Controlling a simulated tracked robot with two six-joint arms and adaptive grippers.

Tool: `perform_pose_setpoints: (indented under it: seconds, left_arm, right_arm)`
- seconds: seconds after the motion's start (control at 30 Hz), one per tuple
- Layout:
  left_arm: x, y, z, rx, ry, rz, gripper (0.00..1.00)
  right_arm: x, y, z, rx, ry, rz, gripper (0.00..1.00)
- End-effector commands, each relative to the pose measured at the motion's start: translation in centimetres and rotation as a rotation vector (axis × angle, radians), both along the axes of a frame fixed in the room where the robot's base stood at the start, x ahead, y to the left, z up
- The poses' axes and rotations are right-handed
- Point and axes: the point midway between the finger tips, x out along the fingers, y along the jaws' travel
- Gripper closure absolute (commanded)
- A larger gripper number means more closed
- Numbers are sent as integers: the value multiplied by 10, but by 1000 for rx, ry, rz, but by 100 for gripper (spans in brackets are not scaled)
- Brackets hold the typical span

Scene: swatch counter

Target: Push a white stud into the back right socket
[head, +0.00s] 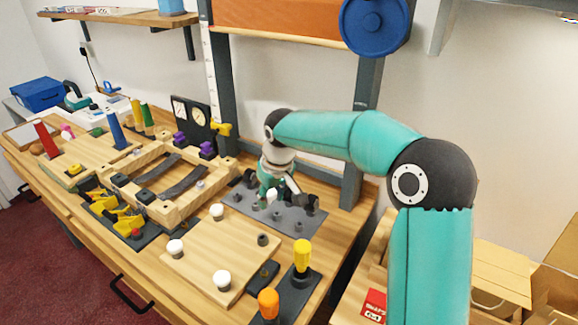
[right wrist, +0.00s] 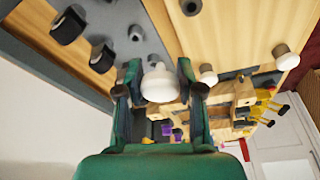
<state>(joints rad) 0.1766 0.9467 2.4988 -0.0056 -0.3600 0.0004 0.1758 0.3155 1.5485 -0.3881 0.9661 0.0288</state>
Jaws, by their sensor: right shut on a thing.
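My right gripper (head: 272,192) is shut on a white stud (head: 272,195), holding it over the grey plate (head: 297,223) behind the wooden board. In the right wrist view, the stud's rounded head (right wrist: 160,84) shows between the two fingers. The board (head: 205,249) carries white studs at three corners: one (head: 217,211), another (head: 175,247) and a third (head: 221,280). The held stud's lower end is hard to make out. My left gripper is out of view.
A yellow-handled tool (head: 303,257) and an orange knob (head: 268,302) stand right of the board. Several dark pegs rise from the grey plate. A wooden frame (head: 165,205) and yellow clamps (head: 130,220) lie left. The board's middle is clear.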

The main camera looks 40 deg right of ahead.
Motion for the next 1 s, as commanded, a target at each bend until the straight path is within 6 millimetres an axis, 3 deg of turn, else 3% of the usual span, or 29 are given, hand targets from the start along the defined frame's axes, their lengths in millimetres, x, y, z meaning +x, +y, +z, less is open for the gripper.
perform_pose_setpoints:
  seconds: [0.1, 0.37, 1.0]
  left_arm:
    - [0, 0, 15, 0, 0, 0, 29]
    - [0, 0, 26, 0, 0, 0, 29]
    - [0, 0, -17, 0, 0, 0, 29]
  right_arm:
    - [-10, 23, -9, -2, 3, 62, 80]
    - [-17, 42, -12, -9, -3, 103, 80]
    - [-17, 42, -67, -10, -1, 102, 80]
